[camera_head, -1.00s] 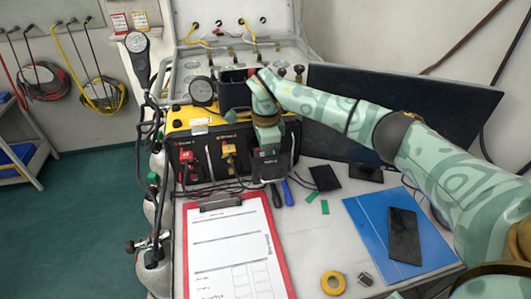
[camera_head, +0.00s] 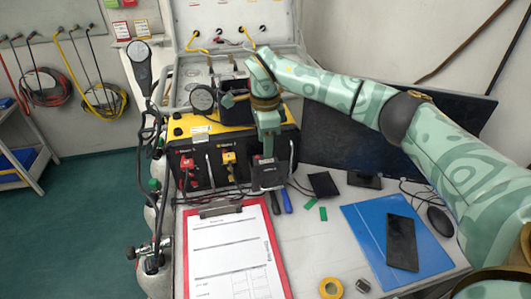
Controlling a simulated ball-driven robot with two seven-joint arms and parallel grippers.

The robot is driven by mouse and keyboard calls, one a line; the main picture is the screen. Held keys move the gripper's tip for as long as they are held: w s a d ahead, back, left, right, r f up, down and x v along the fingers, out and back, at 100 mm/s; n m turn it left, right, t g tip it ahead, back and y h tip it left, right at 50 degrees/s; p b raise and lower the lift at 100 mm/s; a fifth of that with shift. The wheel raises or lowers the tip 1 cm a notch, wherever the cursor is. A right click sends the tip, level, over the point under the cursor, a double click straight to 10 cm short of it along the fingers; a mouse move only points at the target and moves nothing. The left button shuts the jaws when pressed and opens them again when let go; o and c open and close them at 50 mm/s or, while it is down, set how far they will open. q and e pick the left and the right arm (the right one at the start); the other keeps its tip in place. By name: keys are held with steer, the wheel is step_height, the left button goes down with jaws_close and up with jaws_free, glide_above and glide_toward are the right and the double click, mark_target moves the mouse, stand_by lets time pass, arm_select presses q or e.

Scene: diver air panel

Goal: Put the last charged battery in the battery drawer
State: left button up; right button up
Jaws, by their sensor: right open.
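A black block with a small white label (camera_head: 265,178) is at the right of the front of the yellow-topped panel unit (camera_head: 200,128). It may be the battery or the drawer; I cannot tell which. My right gripper (camera_head: 268,153) points down just above this block and is open. Its fingertips are small in the view, and I cannot tell whether they touch the block. A red module (camera_head: 187,163) and a yellow module (camera_head: 229,160) are on the unit's front, to the left. My left gripper is not in view.
A red clipboard (camera_head: 187,262) with a paper form lies in front of the unit. A blue folder (camera_head: 365,240) with a black phone (camera_head: 402,242) lies at the right. Yellow tape (camera_head: 331,288) is near the front. A dark monitor (camera_head: 340,140) stands behind my arm.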

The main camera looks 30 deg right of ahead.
step_height(320, 180, up, 5)
steer(key=shift+r+p, duration=0.1)
steer(key=shift+p, duration=0.2)
stand_by(1.0)
